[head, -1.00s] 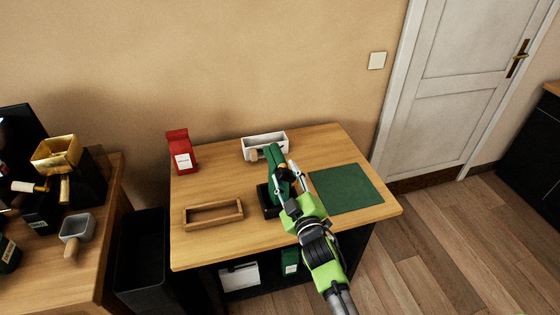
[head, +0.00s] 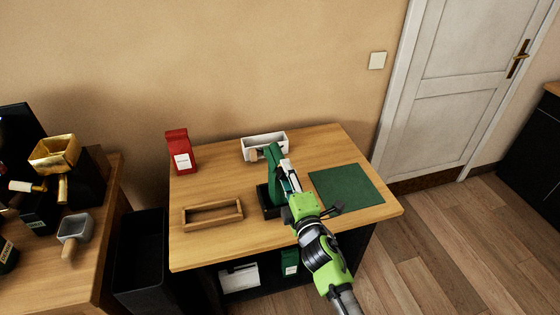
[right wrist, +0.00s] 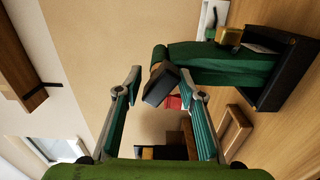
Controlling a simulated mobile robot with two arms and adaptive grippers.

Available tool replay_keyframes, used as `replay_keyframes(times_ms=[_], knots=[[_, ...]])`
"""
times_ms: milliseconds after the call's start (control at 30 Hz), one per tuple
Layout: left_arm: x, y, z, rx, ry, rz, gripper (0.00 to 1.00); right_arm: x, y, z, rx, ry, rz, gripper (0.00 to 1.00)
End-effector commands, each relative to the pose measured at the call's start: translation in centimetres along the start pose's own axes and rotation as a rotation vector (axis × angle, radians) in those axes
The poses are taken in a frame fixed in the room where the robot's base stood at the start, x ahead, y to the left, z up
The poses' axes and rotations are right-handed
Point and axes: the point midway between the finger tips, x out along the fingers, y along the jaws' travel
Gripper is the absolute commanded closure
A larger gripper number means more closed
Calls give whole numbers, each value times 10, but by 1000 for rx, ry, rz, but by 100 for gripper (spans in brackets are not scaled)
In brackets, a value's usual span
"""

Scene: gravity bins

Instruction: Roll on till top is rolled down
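A green upright device (head: 274,178) with a dark base stands near the middle of the wooden table. In the right wrist view its green arm (right wrist: 220,60) ends in a dark grey block. My right gripper (head: 310,190) is beside the device, with its fingers spread. In the right wrist view the open gripper (right wrist: 160,78) has the dark block (right wrist: 160,86) in line between its fingertips; I cannot tell whether they touch it. A red bag with a white label (head: 180,155) stands upright at the table's back left. I cannot make out whether its top is rolled. My left gripper is not in view.
A green mat (head: 350,188) lies right of the device. A wooden frame (head: 212,213) and a white tray (head: 264,145) are on the table (head: 225,180). A black bin (head: 141,250) stands between this table and the left counter. Bare tabletop shows around the frame.

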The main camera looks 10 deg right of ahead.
Motion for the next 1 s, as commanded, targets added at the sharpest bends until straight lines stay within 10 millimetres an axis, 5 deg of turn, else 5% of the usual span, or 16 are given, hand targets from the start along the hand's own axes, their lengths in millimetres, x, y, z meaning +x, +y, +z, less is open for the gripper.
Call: replay_keyframes(times_ms=[133, 400, 867, 1000], knots=[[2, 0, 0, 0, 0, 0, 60, 0, 0, 0, -75, 0, 1, 64], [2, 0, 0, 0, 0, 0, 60, 0, 1, 0, -515, 0, 1, 64], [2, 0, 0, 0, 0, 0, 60, -1, 0, 0, -521, 0, -1, 64], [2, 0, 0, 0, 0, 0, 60, -1, 0, 0, -520, 0, -1, 95]])
